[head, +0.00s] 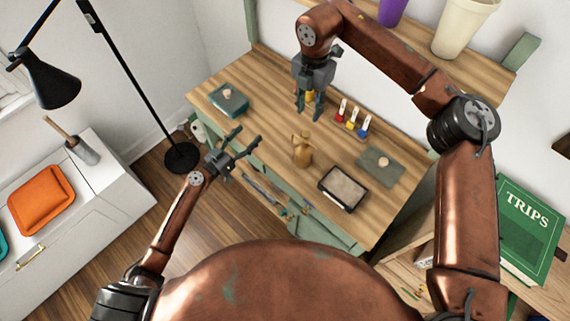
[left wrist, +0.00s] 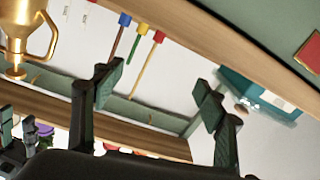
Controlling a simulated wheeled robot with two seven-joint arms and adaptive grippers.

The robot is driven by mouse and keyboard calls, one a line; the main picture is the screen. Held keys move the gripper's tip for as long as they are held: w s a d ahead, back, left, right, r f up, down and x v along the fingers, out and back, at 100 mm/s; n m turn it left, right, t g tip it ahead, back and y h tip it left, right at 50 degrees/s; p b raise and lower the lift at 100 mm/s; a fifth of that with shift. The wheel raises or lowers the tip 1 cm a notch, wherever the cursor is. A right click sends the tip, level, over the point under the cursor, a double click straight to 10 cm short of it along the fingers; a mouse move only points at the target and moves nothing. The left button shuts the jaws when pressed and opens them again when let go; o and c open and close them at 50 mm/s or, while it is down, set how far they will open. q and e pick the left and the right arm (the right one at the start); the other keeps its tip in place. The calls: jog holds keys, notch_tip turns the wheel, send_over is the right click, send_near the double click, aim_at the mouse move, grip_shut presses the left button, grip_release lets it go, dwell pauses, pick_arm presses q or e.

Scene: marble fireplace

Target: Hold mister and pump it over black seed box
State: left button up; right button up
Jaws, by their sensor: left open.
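The brass mister (head: 303,152) stands upright on the wooden workbench, with its handle and spout near its top. It also shows cut off at the upper left of the left wrist view (left wrist: 17,45). The black seed box (head: 343,188), filled with pale brown material, lies to its right near the bench's front edge. My left gripper (head: 250,135) is open and empty, left of the mister and apart from it. Its two fingers also show in the left wrist view (left wrist: 158,92). My right gripper (head: 310,114) points down beyond the mister, its fingers apart with nothing clearly held.
A teal box (head: 229,101) sits at the bench's far left. Red, yellow and blue labelled items (head: 352,118) stand behind the mister, and a grey-green slab (head: 381,166) lies behind the seed box. A black lamp (head: 52,80) stands left. The bench (head: 264,122) left of the mister is clear.

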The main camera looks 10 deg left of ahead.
aim_at(296, 159)
pick_arm(q)
jog(key=s+d+m+g+h, duration=0.1)
jog(key=s+d+m, duration=0.1)
jog(key=d, duration=0.3)
jog(key=s+d+m+g+h, duration=0.2)
jog(key=s+d, duration=0.2)
jog(key=d, duration=0.1)
jog(key=s+d+f+m+g+h, duration=0.1)
jog(key=s+d+m, duration=0.1)
jog(key=s+d, duration=0.2)
jog(key=shift+d+g+h, duration=0.3)
jog(key=shift+d+h, duration=0.1)
jog(key=shift+d, duration=0.4)
jog(key=shift+w+d+m, duration=0.1)
jog(key=shift+d+m, duration=0.2)
jog(key=x, duration=0.7)
jog(key=shift+d+f, duration=0.1)
jog(key=shift+c, duration=0.3)
jog(key=shift+w, duration=0.1)
jog(key=c, duration=1.4)
jog(key=shift+c, duration=0.4)
pick_arm(e)
grip_shut()
